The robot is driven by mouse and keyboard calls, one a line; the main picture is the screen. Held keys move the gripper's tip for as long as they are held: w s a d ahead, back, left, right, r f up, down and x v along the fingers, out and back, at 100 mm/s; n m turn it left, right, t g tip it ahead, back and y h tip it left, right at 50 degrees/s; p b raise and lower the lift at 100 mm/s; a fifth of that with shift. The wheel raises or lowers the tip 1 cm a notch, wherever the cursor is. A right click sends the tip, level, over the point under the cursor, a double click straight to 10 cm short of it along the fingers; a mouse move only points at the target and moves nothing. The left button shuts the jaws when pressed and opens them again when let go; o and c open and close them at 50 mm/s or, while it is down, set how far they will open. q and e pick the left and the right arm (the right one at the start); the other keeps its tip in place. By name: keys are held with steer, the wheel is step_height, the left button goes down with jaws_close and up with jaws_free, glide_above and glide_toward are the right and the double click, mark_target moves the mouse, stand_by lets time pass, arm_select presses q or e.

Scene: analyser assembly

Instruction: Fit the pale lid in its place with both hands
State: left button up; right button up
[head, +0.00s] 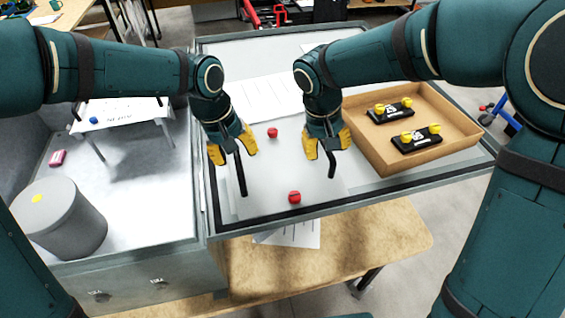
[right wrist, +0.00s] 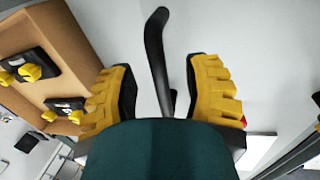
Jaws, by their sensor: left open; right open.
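The pale lid (head: 285,176) appears as a light grey panel on the pale top of the analyser, in the middle of the head view; its edges are faint and I cannot tell how it is seated. Two black bars, which look like its handles, rise at its left (head: 240,178) and right (head: 332,172). My left gripper (head: 231,150) is open over the left bar. My right gripper (head: 328,148) is open over the right bar. In the right wrist view, a black curved bar (right wrist: 155,45) runs between the spread yellow fingers of my right gripper (right wrist: 160,78), apart from both.
Red knobs stand on the top, one behind (head: 272,132) and one in front (head: 294,197). A brown tray (head: 375,150) with two black, yellow-knobbed parts (head: 390,111) (head: 416,139) lies at right. A grey canister (head: 62,222) stands at left. White paper sheets (head: 262,97) lie behind.

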arm_select(q)
steer(key=shift+d+f, duration=0.1)
steer(key=shift+f, duration=0.35)
arm_select(e)
steer(key=shift+d+f, duration=0.1)
steer(key=shift+f, duration=0.4)
arm_select(q)
jaws_close()
arm_select(e)
jaws_close()
arm_select(q)
steer(key=shift+r, duration=0.15)
arm_select(e)
steer(key=shift+r, duration=0.15)
